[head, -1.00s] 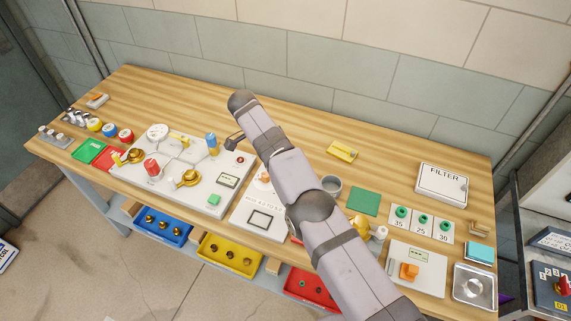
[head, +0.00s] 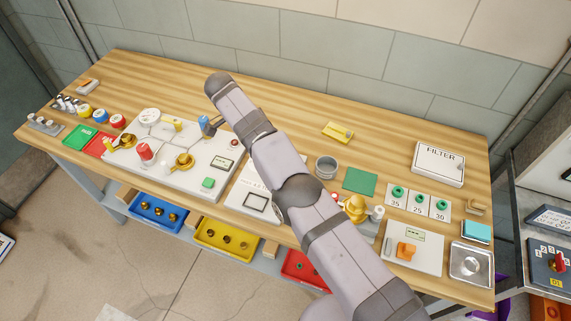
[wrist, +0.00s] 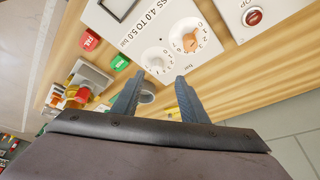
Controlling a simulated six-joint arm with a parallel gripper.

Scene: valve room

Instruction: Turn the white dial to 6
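The white dial (wrist: 157,59) is a round knob on a white panel (wrist: 178,22) in the wrist view. Numbers surround it, but they are too small to tell its setting. A copper-coloured dial (wrist: 190,42) with its own number ring sits beside it, to the right. My gripper (wrist: 159,78) is open, its two dark fingers apart with nothing held between them. In the wrist view the fingertips lie just below the white dial; I see no contact. In the head view my arm covers both dials, and only part of their panel (head: 237,198) shows.
A red button (wrist: 253,17) stands on a neighbouring panel. A grey cup (head: 326,167) stands right of my arm, near a green square (head: 359,180). A board with valves and pipes (head: 160,166) lies to the left. Bare wood (head: 270,110) stretches behind the panels.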

